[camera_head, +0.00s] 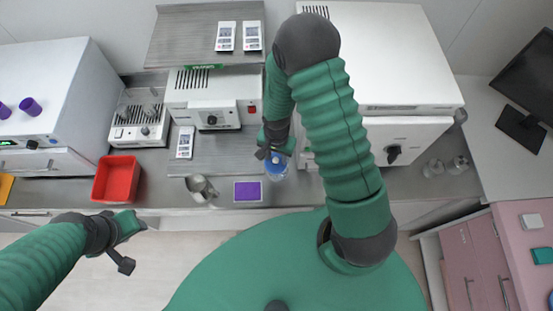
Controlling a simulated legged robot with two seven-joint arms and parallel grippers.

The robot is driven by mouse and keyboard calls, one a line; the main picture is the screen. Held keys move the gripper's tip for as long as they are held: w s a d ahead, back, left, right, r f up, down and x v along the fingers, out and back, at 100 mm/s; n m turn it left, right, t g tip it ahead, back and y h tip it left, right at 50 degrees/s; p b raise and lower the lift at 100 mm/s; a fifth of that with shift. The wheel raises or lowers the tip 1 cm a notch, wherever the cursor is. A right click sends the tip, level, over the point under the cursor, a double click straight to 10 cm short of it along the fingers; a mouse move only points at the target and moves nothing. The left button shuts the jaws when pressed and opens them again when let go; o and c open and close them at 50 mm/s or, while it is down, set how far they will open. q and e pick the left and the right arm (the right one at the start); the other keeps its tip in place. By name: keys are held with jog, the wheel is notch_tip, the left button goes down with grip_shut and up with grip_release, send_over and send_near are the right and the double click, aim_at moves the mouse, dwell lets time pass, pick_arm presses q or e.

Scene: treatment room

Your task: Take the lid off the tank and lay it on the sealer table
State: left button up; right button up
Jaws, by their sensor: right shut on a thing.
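My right gripper (275,152) reaches down over the counter and is shut, beside a small clear vessel with blue in it (277,172). The arm and fingers hide much of what is held, so I cannot clearly make out a lid. A white unit with an open steel basin (122,132), which looks like the tank, stands at the left back. A white sealer-like machine (230,115) stands right of it, with a grey steel plate (225,160) in front. My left gripper (126,243) hangs empty and open over the floor, in front of the counter.
On the counter are a red bin (116,180), a steel cup (198,187) and a purple pad (247,192). A white pouch (185,142) lies on the plate's left side. Large white machines (48,95) (385,60) flank the area. Glass jars (433,168) stand at right.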

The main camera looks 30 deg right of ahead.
pick_arm(q)
jog(key=shift+s+d, duration=0.1)
jog(key=shift+d, duration=0.2)
pick_arm(e)
jog(key=shift+s+d+f, duration=0.25)
jog(key=shift+s+d, duration=0.05)
jog(key=shift+d, duration=0.05)
grip_shut()
